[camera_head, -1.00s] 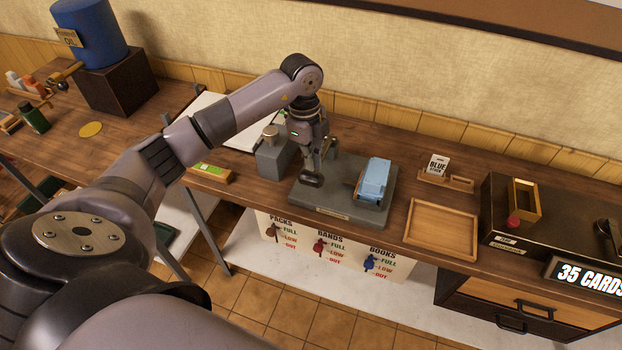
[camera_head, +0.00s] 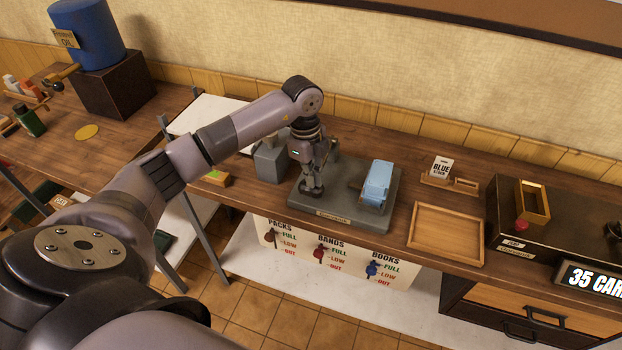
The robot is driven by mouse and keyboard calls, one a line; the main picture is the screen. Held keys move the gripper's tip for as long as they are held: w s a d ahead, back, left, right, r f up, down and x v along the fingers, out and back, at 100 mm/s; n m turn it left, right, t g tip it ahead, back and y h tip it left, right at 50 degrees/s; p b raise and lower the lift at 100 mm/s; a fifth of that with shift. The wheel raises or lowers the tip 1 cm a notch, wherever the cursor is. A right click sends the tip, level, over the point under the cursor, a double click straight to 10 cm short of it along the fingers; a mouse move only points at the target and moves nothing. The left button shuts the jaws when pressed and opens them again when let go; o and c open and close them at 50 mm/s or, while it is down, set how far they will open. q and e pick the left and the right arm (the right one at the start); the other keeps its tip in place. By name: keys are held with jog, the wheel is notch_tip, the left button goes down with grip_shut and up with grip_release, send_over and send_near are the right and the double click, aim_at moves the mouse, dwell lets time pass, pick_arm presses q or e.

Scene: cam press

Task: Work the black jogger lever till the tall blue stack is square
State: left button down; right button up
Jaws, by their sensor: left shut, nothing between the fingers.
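The tall blue stack (camera_head: 377,184) stands on the right side of the grey jogger base (camera_head: 345,212) on the counter. From this height I cannot tell how even its edges are. My left gripper (camera_head: 312,190) points down over the left part of the base, left of the stack and apart from it. It is shut with nothing between its fingers. The black lever is mostly hidden behind the gripper, and I cannot tell whether the fingers touch it. My right gripper is out of view.
A grey block with a knob (camera_head: 271,158) stands close left of the base. A dark cabinet (camera_head: 510,235) with a counter display is farther right.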

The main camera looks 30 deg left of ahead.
pick_arm(q)
jog(key=shift+f, duration=0.15)
jog(key=shift+a+r+p, duration=0.15)
jog(key=shift+a+r, duration=0.1)
jog(key=shift+a, duration=0.35)
jog(key=shift+a+r+p, duration=0.15)
jog(key=shift+a+r, duration=0.05)
jog(key=shift+a, duration=0.8)
jog(key=shift+r, duration=0.25)
notch_tip(320, 180, up, 12)
jog(key=a, duration=0.1)
jog(key=shift+f, duration=0.2)
dwell(0.4)
